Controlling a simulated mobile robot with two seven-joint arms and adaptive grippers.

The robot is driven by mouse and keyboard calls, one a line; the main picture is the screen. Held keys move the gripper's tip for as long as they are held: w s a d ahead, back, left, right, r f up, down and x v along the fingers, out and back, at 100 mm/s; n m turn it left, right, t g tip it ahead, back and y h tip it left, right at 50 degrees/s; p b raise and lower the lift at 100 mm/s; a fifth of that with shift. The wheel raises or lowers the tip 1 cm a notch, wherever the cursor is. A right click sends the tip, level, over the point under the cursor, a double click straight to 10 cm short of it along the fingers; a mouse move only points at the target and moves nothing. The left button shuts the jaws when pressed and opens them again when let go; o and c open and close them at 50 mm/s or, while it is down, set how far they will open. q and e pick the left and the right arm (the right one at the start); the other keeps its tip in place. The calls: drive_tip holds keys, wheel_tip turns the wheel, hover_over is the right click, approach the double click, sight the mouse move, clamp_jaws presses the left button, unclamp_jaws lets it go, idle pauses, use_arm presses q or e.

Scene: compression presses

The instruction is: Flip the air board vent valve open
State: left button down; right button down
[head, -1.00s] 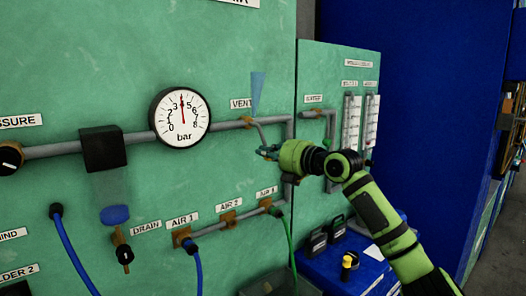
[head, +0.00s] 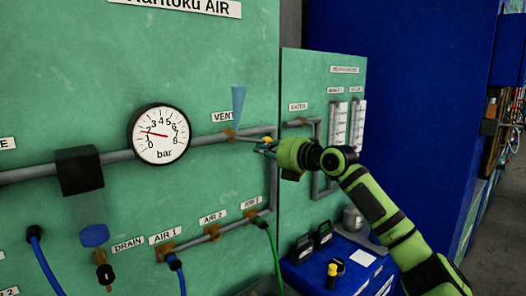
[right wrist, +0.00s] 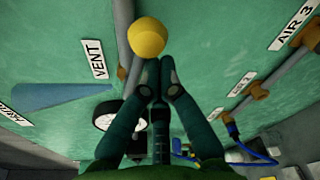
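The vent valve (head: 230,134) sits on the grey pipe under the VENT label on the green air board. A lever runs right from it, and a yellow knob (right wrist: 147,37) shows large in the right wrist view. My right gripper (right wrist: 159,70) has its fingers together just below the knob in that view; whether they touch it I cannot tell. In the head view this gripper (head: 265,146) is right of the valve. A pale blue wedge (head: 238,105) rises above the valve. The gauge (head: 159,134) needle points left, between 1 and 2 bar. My left gripper is not in view.
Below are AIR outlets with a blue hose (head: 179,280) and a green hose (head: 276,255). A green water panel (head: 349,85) stands to the right, with a blue bench (head: 335,250) below it. A black block (head: 79,170) sits on the pipe left of the gauge.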

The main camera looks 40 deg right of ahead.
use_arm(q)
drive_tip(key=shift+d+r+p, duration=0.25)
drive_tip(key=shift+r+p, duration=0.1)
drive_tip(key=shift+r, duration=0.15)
use_arm(e)
drive_tip(key=shift+d+r, duration=0.25)
drive_tip(key=shift+r, duration=0.45)
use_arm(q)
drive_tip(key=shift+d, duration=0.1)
use_arm(e)
drive_tip(key=shift+r, duration=0.1)
